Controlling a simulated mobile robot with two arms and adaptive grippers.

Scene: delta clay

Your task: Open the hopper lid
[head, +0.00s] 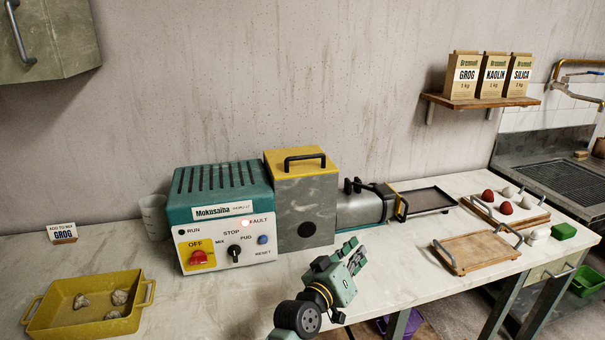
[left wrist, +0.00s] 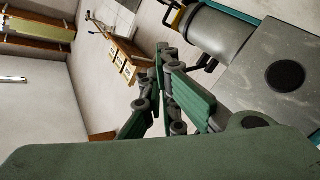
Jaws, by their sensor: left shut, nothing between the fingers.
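The hopper (head: 307,205) is a grey box on the bench, just right of the teal machine. Its yellow lid (head: 280,163) lies flat and closed on top, with a black bar handle (head: 305,158) standing up from it. My left gripper (head: 345,252) is shut and empty in front of the machine, below and right of the hopper, apart from the lid. In the left wrist view the closed fingers (left wrist: 160,75) point away from the hopper's grey front (left wrist: 284,60), which shows at the right with its dark round spot. My right gripper is not in view.
The control panel (head: 225,243) has a red OFF switch and a lit FAULT lamp. A grey barrel (head: 357,208) adjoins the hopper on the right. A yellow tray (head: 95,318) holds grey lumps at the left. A wooden tray (head: 475,250) lies right on the bench.

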